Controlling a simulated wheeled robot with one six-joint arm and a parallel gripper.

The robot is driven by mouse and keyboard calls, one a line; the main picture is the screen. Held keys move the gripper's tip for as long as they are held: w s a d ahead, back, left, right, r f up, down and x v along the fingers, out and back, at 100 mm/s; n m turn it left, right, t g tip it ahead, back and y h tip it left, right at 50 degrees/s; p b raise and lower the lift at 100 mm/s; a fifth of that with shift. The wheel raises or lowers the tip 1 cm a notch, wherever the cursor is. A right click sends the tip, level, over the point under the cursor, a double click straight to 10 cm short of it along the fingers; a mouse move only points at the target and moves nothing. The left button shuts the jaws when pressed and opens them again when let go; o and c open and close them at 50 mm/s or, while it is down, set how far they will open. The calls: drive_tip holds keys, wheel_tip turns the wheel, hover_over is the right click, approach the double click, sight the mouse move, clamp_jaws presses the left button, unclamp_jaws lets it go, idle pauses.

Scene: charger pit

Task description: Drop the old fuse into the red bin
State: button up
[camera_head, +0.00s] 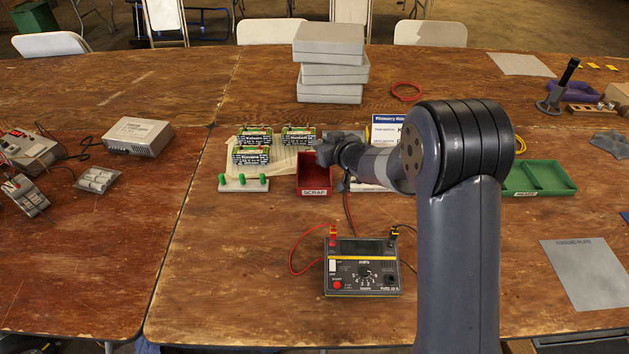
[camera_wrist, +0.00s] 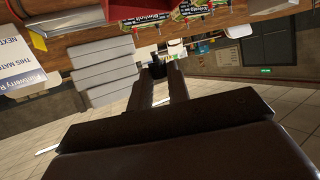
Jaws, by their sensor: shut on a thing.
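The red bin (camera_head: 312,190), labelled SCRAP, stands open on the table near the middle; its red side also shows at the top of the wrist view (camera_wrist: 100,10). My gripper (camera_head: 326,153) is over the back part of the bin, above its rim. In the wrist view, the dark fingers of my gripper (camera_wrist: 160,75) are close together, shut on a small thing. I take it to be the old fuse, but it is mostly hidden and its outline cannot be made out.
A meter (camera_head: 361,268) with leads is in front. Stacked grey boxes (camera_head: 330,52) stand behind; a green tray (camera_head: 540,179) is to the right.

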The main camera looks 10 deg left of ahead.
drive_tip(key=shift+f+b, duration=0.4)
drive_tip(key=shift+f, duration=0.35)
drive_tip(key=o, duration=0.9)
drive_tip(key=shift+c, duration=0.2)
drive_tip(key=v, duration=1.1)
drive_tip(key=shift+a+f, duration=0.1)
drive_tip(key=x, duration=1.1)
drive_tip(key=shift+r+p, duration=2.4)
drive_tip(key=shift+r, duration=0.05)
